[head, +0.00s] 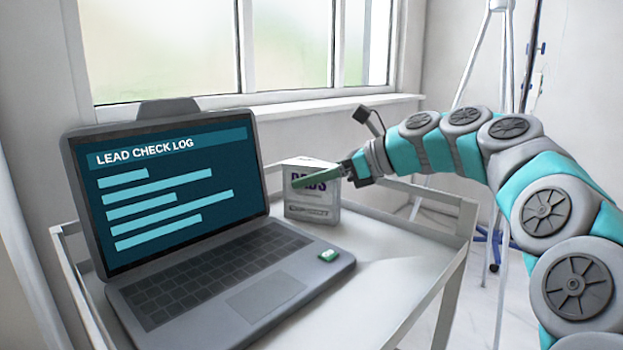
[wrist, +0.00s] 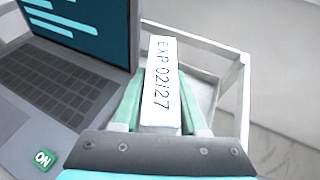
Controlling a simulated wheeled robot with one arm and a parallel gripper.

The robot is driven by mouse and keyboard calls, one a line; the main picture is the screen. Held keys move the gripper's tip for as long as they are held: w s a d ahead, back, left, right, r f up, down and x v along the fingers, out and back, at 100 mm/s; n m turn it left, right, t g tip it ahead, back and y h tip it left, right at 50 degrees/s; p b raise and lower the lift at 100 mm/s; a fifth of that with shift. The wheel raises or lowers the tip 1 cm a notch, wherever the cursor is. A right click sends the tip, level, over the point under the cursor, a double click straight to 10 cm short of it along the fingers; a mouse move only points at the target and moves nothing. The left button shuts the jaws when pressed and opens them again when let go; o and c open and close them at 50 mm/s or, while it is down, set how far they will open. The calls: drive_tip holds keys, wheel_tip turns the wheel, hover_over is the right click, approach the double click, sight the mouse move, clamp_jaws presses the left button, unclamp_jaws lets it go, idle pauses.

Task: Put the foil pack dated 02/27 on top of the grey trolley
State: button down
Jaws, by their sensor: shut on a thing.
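The foil pack (head: 312,213) is a silvery, upright block with dark lettering on its front, which my finger partly covers. The wrist view shows its white top edge (wrist: 158,85), printed EXP 02/27. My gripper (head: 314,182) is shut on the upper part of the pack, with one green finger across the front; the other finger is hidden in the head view. The wrist view shows both green fingers (wrist: 160,108) flanking the pack. The pack is at the trolley top (head: 385,245), behind the laptop's right side. I cannot tell whether its base touches the surface.
An open laptop (head: 200,285) reading LEAD CHECK LOG fills the trolley's left side. A small green ON piece (head: 328,255) sits at its right front corner. Raised rails edge the trolley. Bare surface lies right of the laptop. A window and sill (head: 310,110) are behind.

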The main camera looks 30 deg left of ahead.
drive_tip(key=shift+c, duration=2.2)
unclamp_jaws()
drive_tip(key=p+v, duration=0.1)
drive_tip(key=v, duration=1.1)
drive_tip(key=shift+p, duration=0.4)
drive_tip(key=shift+r, duration=0.1)
